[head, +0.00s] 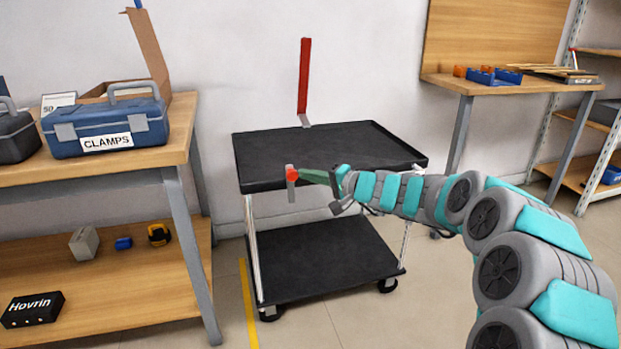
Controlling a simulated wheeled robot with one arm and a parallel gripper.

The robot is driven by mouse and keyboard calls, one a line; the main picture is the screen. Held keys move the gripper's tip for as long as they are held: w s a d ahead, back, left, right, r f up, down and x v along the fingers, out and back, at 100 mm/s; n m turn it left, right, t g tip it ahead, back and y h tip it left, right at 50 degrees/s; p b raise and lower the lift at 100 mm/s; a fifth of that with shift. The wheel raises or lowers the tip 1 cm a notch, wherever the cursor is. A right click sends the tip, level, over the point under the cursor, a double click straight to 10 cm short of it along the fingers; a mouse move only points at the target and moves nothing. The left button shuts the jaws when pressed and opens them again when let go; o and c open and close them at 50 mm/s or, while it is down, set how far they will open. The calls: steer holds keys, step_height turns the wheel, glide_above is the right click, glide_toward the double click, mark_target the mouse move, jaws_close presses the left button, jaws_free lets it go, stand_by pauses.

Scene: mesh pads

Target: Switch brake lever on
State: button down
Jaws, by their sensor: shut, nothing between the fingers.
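A black two-shelf cart (330,152) stands in the middle against the wall. At its front edge is a small lever with a grey upright plate, a red round hub (292,175) and a dark green arm (315,177) pointing right, roughly level. A tall red bar (304,78) stands upright on a grey foot at the cart's back edge. I cannot tell for certain which of these is the brake lever. My gripper (338,193) is shut and empty at the right end of the green arm. Whether it touches the arm is too small to tell.
A wooden workbench (100,163) with a blue CLAMPS toolbox (108,125) stands at the left. Floor is clear in front of the cart.

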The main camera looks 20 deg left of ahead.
steer(key=shift+a, duration=0.1)
steer(key=a+n+b, duration=0.1)
steer(key=s+h+b, duration=0.1)
steer(key=shift+s+a+r+n+b, duration=0.1)
steer(key=shift+s+a+n+b, duration=0.05)
steer(key=shift+a+n+b, duration=0.2)
steer(key=s+a+f+n+t+h, duration=0.2)
steer(key=s+a+n+h, duration=0.3)
steer(key=a+h, duration=0.1)
steer(key=shift+a+f, duration=0.15)
steer(key=shift+a, duration=0.1)
steer(key=shift+f, duration=0.1)
stand_by(0.5)
